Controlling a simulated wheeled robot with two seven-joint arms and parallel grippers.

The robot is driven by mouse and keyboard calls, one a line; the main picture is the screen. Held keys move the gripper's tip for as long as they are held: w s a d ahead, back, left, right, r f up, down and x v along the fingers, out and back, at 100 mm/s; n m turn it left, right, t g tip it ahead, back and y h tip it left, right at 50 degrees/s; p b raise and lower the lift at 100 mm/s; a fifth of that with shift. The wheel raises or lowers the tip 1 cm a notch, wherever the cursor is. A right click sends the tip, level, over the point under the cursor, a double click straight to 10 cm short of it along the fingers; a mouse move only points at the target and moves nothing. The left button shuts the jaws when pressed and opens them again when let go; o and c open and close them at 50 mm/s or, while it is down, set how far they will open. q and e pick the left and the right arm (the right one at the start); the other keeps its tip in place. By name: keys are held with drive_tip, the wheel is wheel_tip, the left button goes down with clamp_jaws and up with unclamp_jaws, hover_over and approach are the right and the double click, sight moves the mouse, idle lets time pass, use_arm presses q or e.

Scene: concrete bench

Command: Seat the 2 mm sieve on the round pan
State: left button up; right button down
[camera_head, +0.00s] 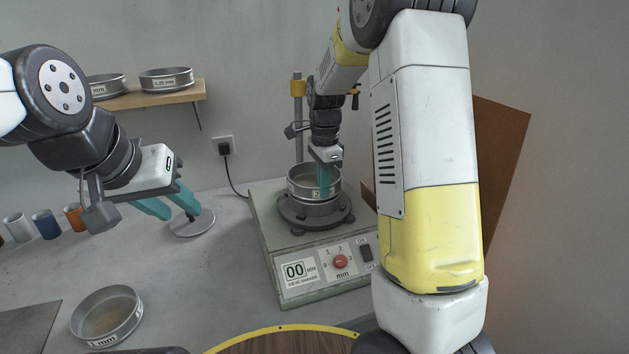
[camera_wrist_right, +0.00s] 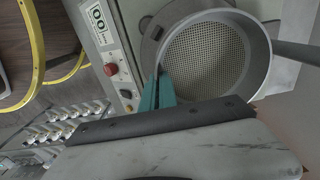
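The 2 mm sieve (camera_head: 298,187) is a round metal ring with a partly covered "2" label. It sits over the round pan (camera_head: 313,208) on the shaker (camera_head: 262,225); the two look in line and level, but I cannot tell whether it is fully seated. Its mesh (camera_wrist_right: 205,58) shows in the right wrist view. My right gripper (camera_head: 324,190) points down with its teal fingers at the sieve's near wall, apparently shut on the rim; the wrist view shows the fingers (camera_wrist_right: 160,90) at that rim.
A 1 mm sieve (camera_head: 108,338) lies at the front left. A flat round metal piece (camera_head: 193,226) lies below my left gripper. Several cups (camera_head: 46,223) stand at far left. A wall shelf (camera_head: 160,97) holds two sieves. A post (camera_head: 298,120) rises behind the shaker.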

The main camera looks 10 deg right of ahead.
drive_tip(key=shift+f, duration=0.45)
idle(0.3)
drive_tip(key=c, duration=1.6)
unclamp_jaws()
wheel_tip(320, 180, up, 8)
drive_tip(key=shift+f, duration=0.15)
